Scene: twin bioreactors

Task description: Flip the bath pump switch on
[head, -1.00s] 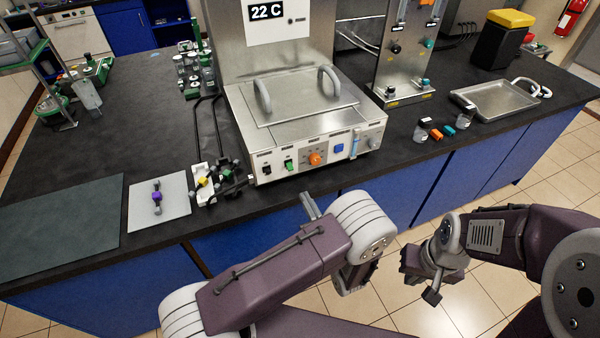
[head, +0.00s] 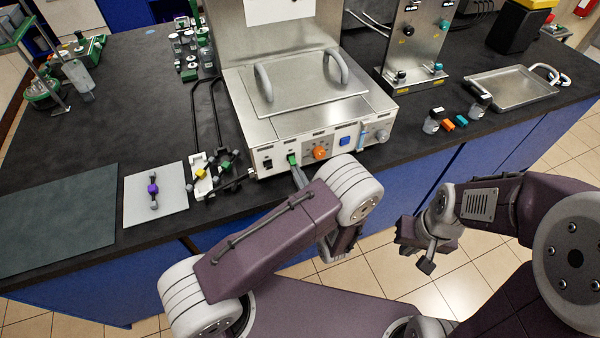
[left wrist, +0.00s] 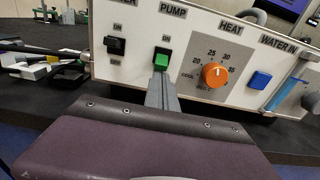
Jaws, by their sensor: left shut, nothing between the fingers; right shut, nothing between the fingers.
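The bath pump switch (left wrist: 162,60) is a green rocker under the label PUMP on the bath's front panel, between a black rocker switch (left wrist: 116,45) and the orange heat knob (left wrist: 215,75). The green switch also shows in the head view (head: 292,160). My left gripper (left wrist: 161,76) is shut and empty, its tip at the lower edge of the green rocker; I cannot tell whether it touches. In the head view the left fingers (head: 297,172) point up at the switch. My right gripper (head: 416,252) is shut and empty, away from the bench over the floor.
A blue button (left wrist: 260,80) and a water-in fitting (left wrist: 285,92) sit to the right on the panel. Black and white clamps (head: 212,178) lie left of the bath (head: 300,110). Small jars (head: 432,122) and a metal tray (head: 512,88) stand at right.

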